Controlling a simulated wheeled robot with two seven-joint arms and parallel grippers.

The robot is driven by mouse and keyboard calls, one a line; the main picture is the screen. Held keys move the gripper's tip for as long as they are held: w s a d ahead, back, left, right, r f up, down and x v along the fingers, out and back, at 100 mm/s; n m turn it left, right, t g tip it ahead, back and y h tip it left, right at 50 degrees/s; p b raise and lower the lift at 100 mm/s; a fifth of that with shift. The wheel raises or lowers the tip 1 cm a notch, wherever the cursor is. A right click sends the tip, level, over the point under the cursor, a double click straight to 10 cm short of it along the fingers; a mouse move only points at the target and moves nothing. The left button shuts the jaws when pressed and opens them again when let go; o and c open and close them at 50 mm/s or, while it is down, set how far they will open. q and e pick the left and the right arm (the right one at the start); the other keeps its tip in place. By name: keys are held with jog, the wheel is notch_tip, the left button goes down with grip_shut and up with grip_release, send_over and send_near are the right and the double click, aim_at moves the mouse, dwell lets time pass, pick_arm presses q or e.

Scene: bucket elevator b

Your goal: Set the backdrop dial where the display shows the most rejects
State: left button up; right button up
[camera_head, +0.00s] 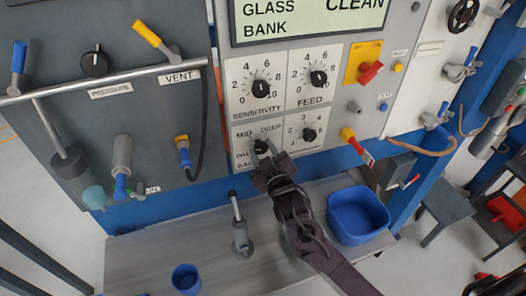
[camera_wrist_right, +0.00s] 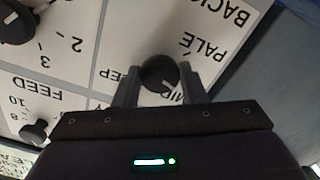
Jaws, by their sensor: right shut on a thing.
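The backdrop dial (camera_head: 260,146) is a small black knob on the lower left white plate of the panel. Its plate carries the words PALE, MID and DEEP. My right gripper (camera_head: 264,152) reaches up to it from below. In the right wrist view, the two fingers stand on either side of the black knob (camera_wrist_right: 160,73), shut on it. The knob's white mark appears to point toward MID. The display (camera_head: 310,18) reads GLASS BANK and CLEAN; its upper part is cut off, and no reject figure shows. My left gripper is not in view.
Close by are the sensitivity dial (camera_head: 261,88), the feed dial (camera_head: 319,78) and a smaller numbered dial (camera_head: 309,135). A red-handled lever (camera_head: 358,146) sticks out at right. Below, a grey ledge (camera_head: 160,250) holds a blue bin (camera_head: 358,228), a blue cup (camera_head: 186,278) and an upright lever (camera_head: 238,225).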

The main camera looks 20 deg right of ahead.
jog(key=m, duration=0.5)
jog(key=shift+f, duration=0.15)
jog(key=shift+m, duration=0.3)
dwell(0.3)
jog(key=o, duration=1)
jog(key=shift+s, duration=0.1)
jog(key=shift+s, duration=0.3)
jog(key=s+b, duration=0.2)
jog(key=s, duration=0.5)
jog(key=shift+d+b, duration=0.1)
jog(key=shift+b, duration=0.2)
